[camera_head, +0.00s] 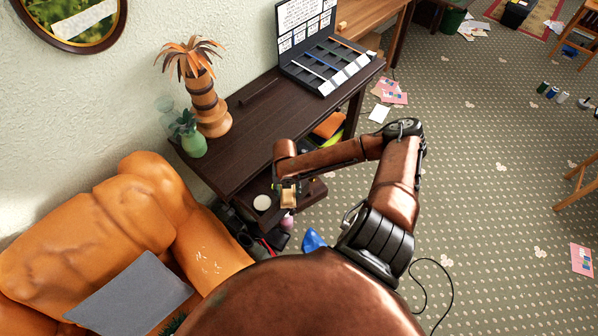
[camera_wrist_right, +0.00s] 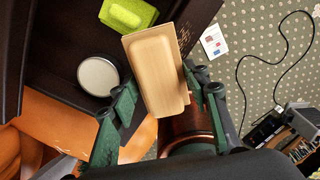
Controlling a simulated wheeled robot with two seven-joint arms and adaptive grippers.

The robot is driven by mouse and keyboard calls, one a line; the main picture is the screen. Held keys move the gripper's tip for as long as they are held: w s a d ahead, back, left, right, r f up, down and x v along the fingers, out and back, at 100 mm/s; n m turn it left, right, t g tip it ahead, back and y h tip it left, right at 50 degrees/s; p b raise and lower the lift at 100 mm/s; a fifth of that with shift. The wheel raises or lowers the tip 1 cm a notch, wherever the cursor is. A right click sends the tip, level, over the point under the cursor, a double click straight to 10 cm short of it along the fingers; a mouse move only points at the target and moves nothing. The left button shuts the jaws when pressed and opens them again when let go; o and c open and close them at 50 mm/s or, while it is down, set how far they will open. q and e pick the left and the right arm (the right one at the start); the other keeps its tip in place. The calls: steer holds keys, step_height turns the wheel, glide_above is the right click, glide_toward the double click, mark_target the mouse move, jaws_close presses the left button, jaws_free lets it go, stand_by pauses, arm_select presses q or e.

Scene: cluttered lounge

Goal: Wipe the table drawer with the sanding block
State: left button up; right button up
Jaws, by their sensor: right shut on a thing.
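The pale wooden block (camera_wrist_right: 155,65), which I take as the sanding block, lies between the green fingers of my right gripper (camera_wrist_right: 160,84). The right gripper is shut on it. The block also shows small in the head view (camera_head: 288,197), over the pulled-out dark drawer (camera_head: 312,192) of the brown table (camera_head: 250,143). The drawer's dark inside (camera_wrist_right: 62,48) shows in the wrist view. I cannot tell whether the block touches the drawer. My right forearm hides part of the drawer in the head view. My left gripper is not in view.
A round white-topped tin (camera_wrist_right: 97,75) and a yellow-green sponge (camera_wrist_right: 128,12) lie close to the block. The orange sofa (camera_head: 150,215) stands left of the drawer. A palm-shaped ornament (camera_head: 207,95), green vase (camera_head: 193,145) and display case (camera_head: 325,65) stand on the table.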

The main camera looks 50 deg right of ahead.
steer(key=shift+s+d+p, duration=0.2)
steer(key=shift+d+p, duration=0.2)
steer(key=shift+d, duration=1.2)
steer(key=shift+s+d+p, duration=0.15)
steer(key=shift+d+p, duration=0.25)
steer(key=shift+d, duration=1.15)
step_height(320, 180, up, 2)
steer(key=shift+r+p, duration=0.25)
steer(key=shift+p, duration=0.65)
step_height(320, 180, up, 6)
steer(key=p, duration=0.6)
steer(key=shift+a+f, duration=0.1)
steer(key=shift+f, duration=0.1)
steer(key=shift+w+a, duration=0.1)
